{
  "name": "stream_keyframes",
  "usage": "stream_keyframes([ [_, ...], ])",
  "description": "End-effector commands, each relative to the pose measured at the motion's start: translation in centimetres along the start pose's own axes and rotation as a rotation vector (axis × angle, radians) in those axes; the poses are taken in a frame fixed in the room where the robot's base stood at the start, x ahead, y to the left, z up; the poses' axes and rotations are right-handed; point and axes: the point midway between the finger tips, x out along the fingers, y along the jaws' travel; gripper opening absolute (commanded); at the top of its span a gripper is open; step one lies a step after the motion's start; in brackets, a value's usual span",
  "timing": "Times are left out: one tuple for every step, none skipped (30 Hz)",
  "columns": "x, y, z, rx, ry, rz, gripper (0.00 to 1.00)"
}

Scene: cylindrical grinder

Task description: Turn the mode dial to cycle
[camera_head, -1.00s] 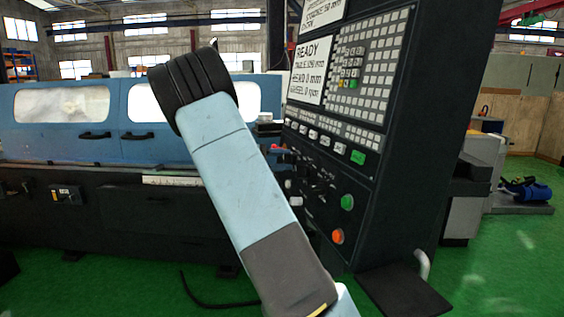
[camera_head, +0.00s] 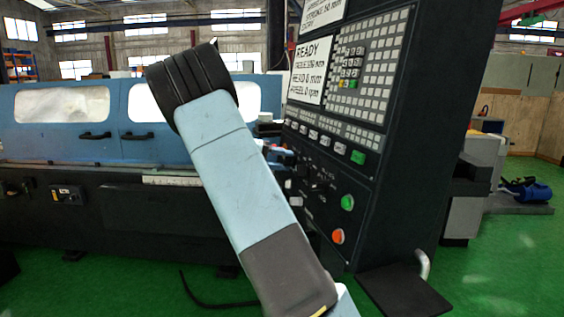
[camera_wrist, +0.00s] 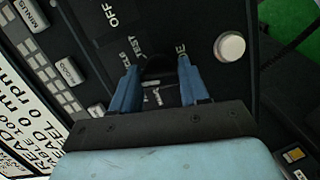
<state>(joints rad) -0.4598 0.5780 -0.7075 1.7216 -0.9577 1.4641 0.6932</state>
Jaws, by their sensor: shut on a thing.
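The mode dial (camera_wrist: 158,68) is a dark knob on the black panel in the wrist view, partly hidden between my fingers. My gripper (camera_wrist: 158,74) has its two blue fingers on either side of the dial and is shut on it. The label "OFF" stands above the dial and "TEST" stands just above and left of it. Another label left of "TEST" and one by the right finger are only partly readable. The dial's pointer direction cannot be made out.
The black control cabinet (camera_head: 420,140) carries a "READY" screen (camera_head: 308,70), keys, a green button (camera_head: 347,202) and an orange button (camera_head: 338,236). A white round button (camera_wrist: 230,47) sits right of the dial. The blue grinder (camera_head: 60,130) stands behind at left.

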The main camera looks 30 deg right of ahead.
Motion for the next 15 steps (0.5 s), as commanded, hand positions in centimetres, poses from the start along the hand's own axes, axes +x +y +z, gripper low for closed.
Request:
stream_keyframes([
  [0.03,-0.34,0.26,0.022,-0.006,-0.008,0.14],
  [0.04,-0.36,0.27,0.039,-0.006,-0.012,0.14],
  [0.05,-0.38,0.28,0.058,-0.006,-0.015,0.14],
  [0.05,-0.4,0.29,0.073,-0.007,-0.018,0.14],
  [0.05,-0.42,0.29,0.084,-0.007,-0.021,0.14],
  [0.06,-0.45,0.3,0.1,-0.007,-0.024,0.14],
  [0.06,-0.48,0.31,0.11,-0.007,-0.027,0.14],
  [0.06,-0.5,0.32,0.119,-0.007,-0.029,0.14],
  [0.06,-0.53,0.33,0.13,-0.007,-0.031,0.14],
  [0.06,-0.55,0.33,0.137,-0.007,-0.033,0.14],
  [0.06,-0.57,0.34,0.142,-0.007,-0.034,0.14],
  [0.06,-0.59,0.35,0.148,-0.007,-0.035,0.14],
  [0.07,-0.61,0.36,0.152,-0.007,-0.036,0.14],
  [0.07,-0.62,0.36,0.155,-0.008,-0.037,0.14],
  [0.07,-0.64,0.37,0.159,-0.008,-0.038,0.14],
])
